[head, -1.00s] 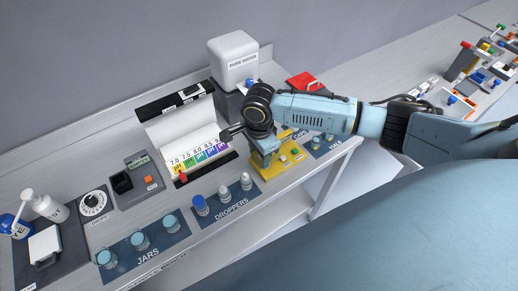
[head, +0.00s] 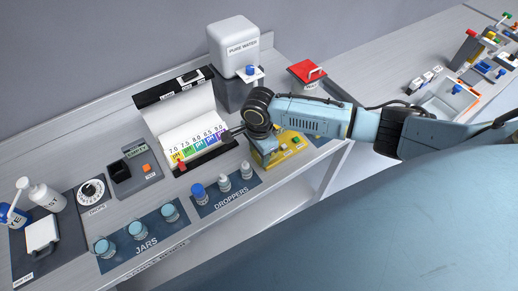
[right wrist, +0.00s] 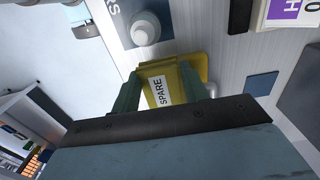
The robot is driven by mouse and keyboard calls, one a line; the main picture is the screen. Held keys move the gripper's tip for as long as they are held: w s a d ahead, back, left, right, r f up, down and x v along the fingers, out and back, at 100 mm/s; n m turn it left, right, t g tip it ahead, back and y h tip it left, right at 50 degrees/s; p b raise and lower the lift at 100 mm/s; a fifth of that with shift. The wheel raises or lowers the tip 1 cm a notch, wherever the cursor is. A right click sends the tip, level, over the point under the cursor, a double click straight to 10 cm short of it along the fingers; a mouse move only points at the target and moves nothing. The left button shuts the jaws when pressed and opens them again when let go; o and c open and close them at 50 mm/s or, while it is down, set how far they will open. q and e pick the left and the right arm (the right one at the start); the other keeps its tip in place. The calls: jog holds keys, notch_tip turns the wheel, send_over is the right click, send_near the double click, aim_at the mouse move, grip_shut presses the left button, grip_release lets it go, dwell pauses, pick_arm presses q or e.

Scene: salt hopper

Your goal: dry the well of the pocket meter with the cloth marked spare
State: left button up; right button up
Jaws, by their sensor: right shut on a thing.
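My right gripper (right wrist: 158,92) is shut on the yellow cloth marked SPARE (right wrist: 159,91), which sits between its two green fingers in the right wrist view. A grey device with a dark square well (head: 120,172) and an orange button, likely the pocket meter (head: 137,181), stands further left on the bench. The inside of its well is too small to judge. My left gripper is not in view.
Between my gripper and the grey device stands a pH colour chart (head: 195,140). Droppers (head: 222,184) and jars (head: 138,230) line the front edge. A pure water tank (head: 233,45) and a red-lidded box (head: 306,72) stand behind. A dial (head: 91,192) lies left of the device.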

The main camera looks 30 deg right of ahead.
jog(key=shift+f, duration=0.75)
dwell(0.7)
jog(key=shift+r, duration=0.1)
dwell(1.2)
notch_tip(320, 180, up, 2)
jog(key=shift+r+p, duration=0.2)
jog(key=shift+p, duration=0.9)
jog(key=shift+r, duration=2.25)
